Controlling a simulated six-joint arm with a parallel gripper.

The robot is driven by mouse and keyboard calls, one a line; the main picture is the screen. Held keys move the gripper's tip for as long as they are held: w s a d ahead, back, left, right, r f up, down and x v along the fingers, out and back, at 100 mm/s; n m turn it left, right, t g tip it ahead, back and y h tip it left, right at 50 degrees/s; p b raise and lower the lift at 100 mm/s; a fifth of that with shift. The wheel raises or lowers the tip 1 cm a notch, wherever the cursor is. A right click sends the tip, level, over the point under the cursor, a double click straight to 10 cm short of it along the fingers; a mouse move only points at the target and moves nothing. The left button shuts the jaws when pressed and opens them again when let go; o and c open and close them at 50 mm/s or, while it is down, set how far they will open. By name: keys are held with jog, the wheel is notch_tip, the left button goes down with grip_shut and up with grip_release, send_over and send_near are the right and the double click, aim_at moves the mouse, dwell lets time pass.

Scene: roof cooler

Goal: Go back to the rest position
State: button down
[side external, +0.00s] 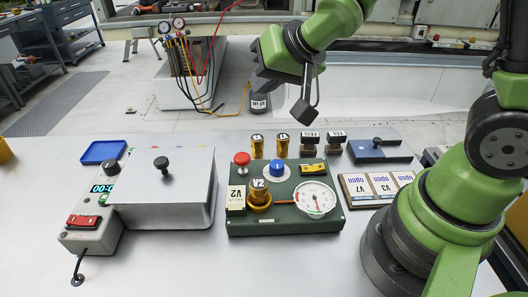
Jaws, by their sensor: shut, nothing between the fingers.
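My gripper (305,112) hangs in the air above the back edge of the table, at the upper middle of the side external view. Its fingers point down and are shut, with nothing held. It is well apart from the things on the table. My green arm reaches to it from the right.
Below stands a green panel (285,226) with a gauge (314,199) and knobs. Stamps (309,146), a dark blue box (378,149) and a card tray (345,193) stand right. The front table is clear.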

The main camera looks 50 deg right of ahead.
jog(key=s+r, duration=0.5)
jog(key=s, duration=0.3)
jog(key=s+r+n+g, duration=0.1)
jog(key=s+r, duration=0.3)
jog(key=s, duration=0.5)
jog(key=shift+s+d+r+y, duration=0.25)
jog(key=shift+d+r+y, duration=0.05)
jog(key=shift+d+r, duration=0.1)
dwell(1.9)
